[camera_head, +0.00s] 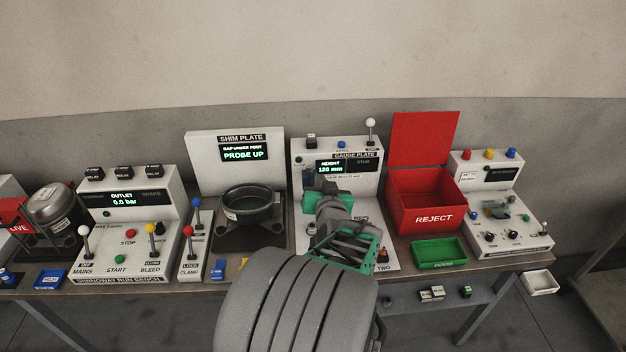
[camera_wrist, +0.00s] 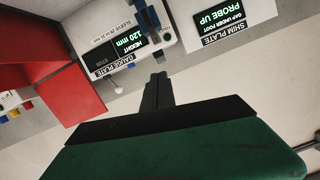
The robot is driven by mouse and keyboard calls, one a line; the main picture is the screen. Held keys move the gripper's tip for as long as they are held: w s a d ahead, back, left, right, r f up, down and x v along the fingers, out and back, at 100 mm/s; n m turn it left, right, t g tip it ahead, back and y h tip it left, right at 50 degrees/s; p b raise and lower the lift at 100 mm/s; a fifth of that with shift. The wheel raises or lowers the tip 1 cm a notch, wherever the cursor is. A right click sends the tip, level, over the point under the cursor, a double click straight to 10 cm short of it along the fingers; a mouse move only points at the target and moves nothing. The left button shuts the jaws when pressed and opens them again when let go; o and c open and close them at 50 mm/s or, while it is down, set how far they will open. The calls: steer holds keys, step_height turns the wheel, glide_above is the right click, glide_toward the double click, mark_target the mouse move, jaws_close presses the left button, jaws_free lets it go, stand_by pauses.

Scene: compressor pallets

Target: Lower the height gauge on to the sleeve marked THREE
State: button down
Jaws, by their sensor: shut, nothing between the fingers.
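The gauge plate station (camera_head: 350,150) stands in the middle of the bench, and its display reads HEIGHT 120 mm. A white-ball lever (camera_head: 370,123) stands upright at its top right; the white ball (camera_wrist: 118,88) also shows in the wrist view. My gripper (camera_head: 316,182) is in front of this panel, shut and empty. Its closed fingertips (camera_wrist: 158,78) show in the wrist view, apart from the lever. My arm covers most of the gauge plate's deck. A label reading TWO (camera_head: 383,257) shows at the deck's front right. The height gauge and the sleeve marked THREE cannot be made out.
An open red REJECT bin (camera_head: 425,212) and a green tray (camera_head: 439,253) stand to the right. The shim plate station (camera_head: 236,160), reading PROBE UP, holds a dark round part (camera_head: 252,205) to the left. The run bench (camera_head: 128,235) with its levers is farther left.

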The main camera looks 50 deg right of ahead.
steer(key=w+d+f, duration=0.1)
steer(key=w+d, duration=0.1)
steer(key=w+d+f+b, duration=0.1)
steer(key=w+f, duration=0.1)
steer(key=w+d+f+b, duration=0.1)
steer(key=w+d, duration=0.1)
steer(key=shift+w+d+f, duration=0.1)
steer(key=shift+d+f, duration=0.25)
steer(key=shift+w+a+f, duration=0.1)
steer(key=shift+a+f, duration=0.05)
steer(key=shift+f, duration=0.5)
